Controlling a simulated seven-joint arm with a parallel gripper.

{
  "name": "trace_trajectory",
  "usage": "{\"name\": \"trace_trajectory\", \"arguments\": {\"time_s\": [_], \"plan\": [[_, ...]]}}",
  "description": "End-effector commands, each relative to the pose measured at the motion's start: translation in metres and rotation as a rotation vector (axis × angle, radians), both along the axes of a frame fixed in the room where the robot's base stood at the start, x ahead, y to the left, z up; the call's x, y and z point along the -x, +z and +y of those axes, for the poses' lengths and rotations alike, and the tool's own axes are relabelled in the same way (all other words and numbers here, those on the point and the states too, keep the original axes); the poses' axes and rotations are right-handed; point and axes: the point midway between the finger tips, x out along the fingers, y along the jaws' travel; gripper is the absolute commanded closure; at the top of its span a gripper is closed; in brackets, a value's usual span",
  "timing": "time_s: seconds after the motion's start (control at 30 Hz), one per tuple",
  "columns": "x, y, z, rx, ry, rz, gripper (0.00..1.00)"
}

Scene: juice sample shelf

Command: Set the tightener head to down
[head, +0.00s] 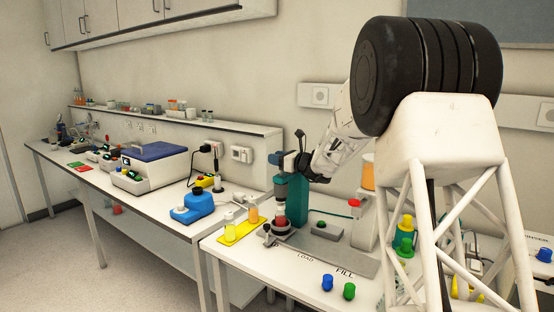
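The tightener (299,196) is a teal upright column on the right-hand bench. Its grey-blue head (281,184) juts out on the left side of the column. Below the head, a small container with red (281,211) stands on a round dark base. The head looks very close to the container's top; I cannot tell whether they touch. My white arm reaches down from the right, and my gripper (299,160) is at the top of the tightener, by the upper part of the head. The fingers are small and dark, so their opening and any contact are unclear.
A yellow tray (239,232) with yellow-orange containers lies left of the tightener. A grey box with a green button (320,224) stands to its right. Blue (327,282) and green (349,290) caps lie near the front edge. A blue device (193,209) stands on the left bench.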

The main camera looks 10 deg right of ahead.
Motion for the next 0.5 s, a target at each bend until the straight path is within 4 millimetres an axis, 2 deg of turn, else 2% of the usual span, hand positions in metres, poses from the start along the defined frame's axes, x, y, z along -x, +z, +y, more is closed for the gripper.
{"name": "trace_trajectory", "arguments": {"time_s": [0.03,0.13,0.27,0.5], "plan": [[0.0,0.0,0.0,0.0,0.0,0.0,0.87],[0.0,0.0,0.0,0.0,0.0,0.0,1.0],[0.0,-0.003,0.0,0.0,0.0,0.001,1.0],[0.0,-0.032,0.0,-0.001,0.0,0.001,1.0]]}}
